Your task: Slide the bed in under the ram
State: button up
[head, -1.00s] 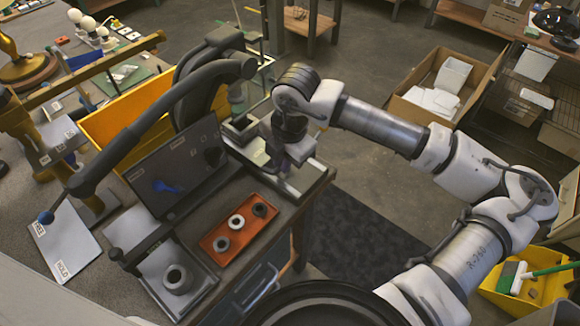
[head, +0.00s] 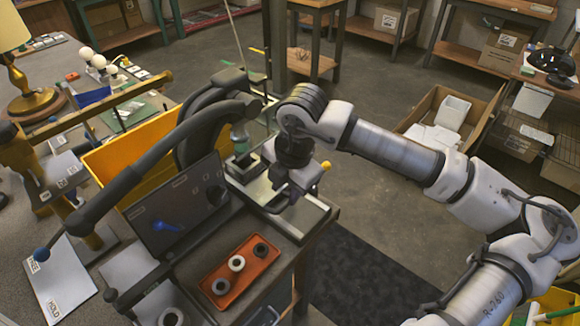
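The dark press frame (head: 186,148) stands at the table's back right. A greenish ram-like part (head: 239,137) hangs at its front. Below it is a dark square block (head: 245,166) on a pale metal bed or slide (head: 308,216), which runs toward the table's right corner. I cannot tell whether the block is directly under the ram. My gripper (head: 280,200) points down over the right part of the bed. Its fingertips are hard to make out, and I cannot tell whether they touch or hold anything. A yellow knob (head: 326,165) shows just right of my gripper.
An orange tray (head: 215,300) with several rings lies in front of a dark panel (head: 180,208). A long lever with a blue ball (head: 41,254) reaches over a FREE/HOLD plate (head: 66,288). A yellow bin (head: 110,160) stands behind.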

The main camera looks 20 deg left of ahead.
notch_tip(320, 180, up, 10)
jog(key=d+b, duration=0.1)
jog(key=shift+s+d+f, duration=0.15)
jog(key=shift+s+d, duration=0.1)
jog(key=shift+s, duration=0.1)
